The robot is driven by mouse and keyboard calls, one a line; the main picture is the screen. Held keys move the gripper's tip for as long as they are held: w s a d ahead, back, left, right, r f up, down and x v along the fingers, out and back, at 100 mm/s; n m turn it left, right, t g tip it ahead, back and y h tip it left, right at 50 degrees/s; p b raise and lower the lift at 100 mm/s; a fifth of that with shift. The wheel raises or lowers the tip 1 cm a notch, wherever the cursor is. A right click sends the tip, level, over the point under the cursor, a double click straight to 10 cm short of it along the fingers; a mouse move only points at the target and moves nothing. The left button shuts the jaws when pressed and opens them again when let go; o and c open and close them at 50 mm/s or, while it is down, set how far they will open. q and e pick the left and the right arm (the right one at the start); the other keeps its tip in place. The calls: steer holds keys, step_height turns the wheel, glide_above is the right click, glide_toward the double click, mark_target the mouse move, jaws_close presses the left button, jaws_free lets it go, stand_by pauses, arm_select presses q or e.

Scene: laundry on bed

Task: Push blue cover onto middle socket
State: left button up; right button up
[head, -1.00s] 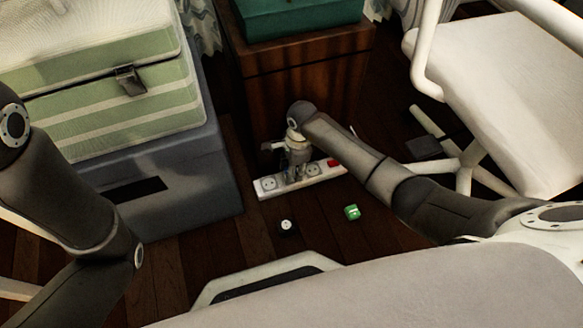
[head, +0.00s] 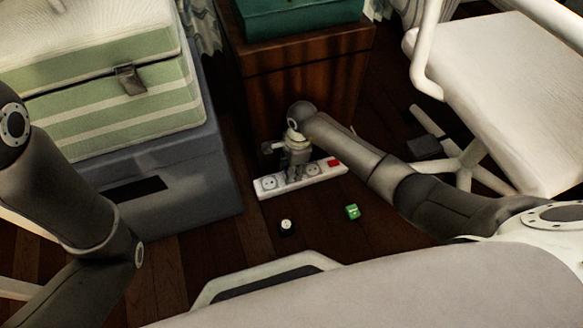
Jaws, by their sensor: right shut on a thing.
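A white power strip (head: 332,174) lies on the floor in front of the wooden cabinet, with a red switch (head: 335,163) at its right end. Its left socket (head: 268,183) and right socket (head: 312,170) show. The middle socket is hidden behind my right gripper (head: 293,177), which points down over the middle of the strip. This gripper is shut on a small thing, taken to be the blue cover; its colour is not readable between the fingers. I cannot tell whether it touches the socket. My left gripper is out of view; only its arm shows.
A green cube (head: 352,212) and a black cube with a white top mark (head: 287,226) lie on the floor before the strip. A grey box (head: 190,190) stands left, the wooden cabinet (head: 300,85) behind, a white chair (head: 500,90) right.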

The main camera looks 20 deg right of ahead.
steer(key=shift+f+b, duration=0.35)
steer(key=shift+f, duration=0.15)
steer(key=o, duration=0.9)
steer(key=shift+r, duration=0.1)
